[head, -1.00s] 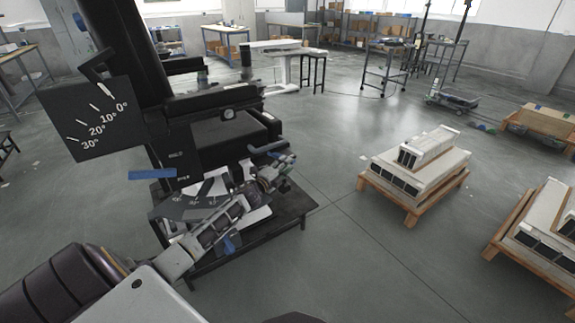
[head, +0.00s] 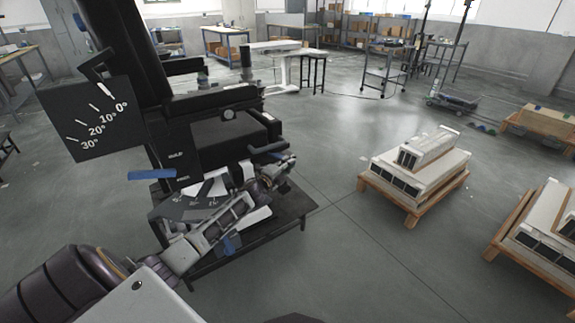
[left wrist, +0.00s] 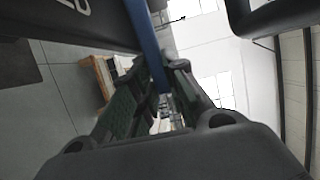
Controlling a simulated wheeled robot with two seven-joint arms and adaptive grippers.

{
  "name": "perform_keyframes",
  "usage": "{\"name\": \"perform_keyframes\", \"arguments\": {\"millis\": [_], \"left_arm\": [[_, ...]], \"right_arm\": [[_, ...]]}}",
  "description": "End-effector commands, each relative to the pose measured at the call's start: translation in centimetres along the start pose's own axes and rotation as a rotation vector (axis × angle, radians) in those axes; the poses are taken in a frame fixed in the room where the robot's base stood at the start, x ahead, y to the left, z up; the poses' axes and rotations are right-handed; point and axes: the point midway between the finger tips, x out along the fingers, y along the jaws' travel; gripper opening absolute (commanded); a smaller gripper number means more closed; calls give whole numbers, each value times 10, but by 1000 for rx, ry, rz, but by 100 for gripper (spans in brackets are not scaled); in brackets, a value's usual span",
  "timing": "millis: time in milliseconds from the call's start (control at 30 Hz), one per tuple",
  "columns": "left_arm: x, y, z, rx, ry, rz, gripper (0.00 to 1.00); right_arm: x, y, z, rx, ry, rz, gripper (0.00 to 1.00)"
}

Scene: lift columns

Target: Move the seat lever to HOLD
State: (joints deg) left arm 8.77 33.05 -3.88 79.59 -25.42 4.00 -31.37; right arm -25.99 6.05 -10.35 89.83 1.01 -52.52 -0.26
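A bulky black seat-like rig (head: 235,140) stands on a low dark platform at left. Its dark side panel carries two small white labels that I cannot read clearly. A bright blue lever (head: 152,174) juts left from the panel, beside the lower label. My left gripper (head: 284,166) is at the rig's right side, close to a dark handle (head: 268,148). In the left wrist view a blue bar (left wrist: 151,48) runs down between its two fingers. The fingers look apart, with background showing between them; contact with the bar is unclear. My right gripper is out of view.
An angle plate (head: 95,118) marked 0° to 30° stands at left. A smaller dark scale (head: 185,207) lies behind my left arm. Pallets with white units (head: 415,178) stand to the right. The floor between them and the platform (head: 300,208) is clear.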

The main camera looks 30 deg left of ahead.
Motion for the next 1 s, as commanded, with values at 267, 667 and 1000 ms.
{"name": "perform_keyframes", "arguments": {"millis": [267,667,1000], "left_arm": [[0,0,0,0,0,1,0],[-5,0,2,3,55,1,0],[-17,0,6,5,174,0,0]], "right_arm": [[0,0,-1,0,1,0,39],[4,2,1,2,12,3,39],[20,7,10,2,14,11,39]]}}
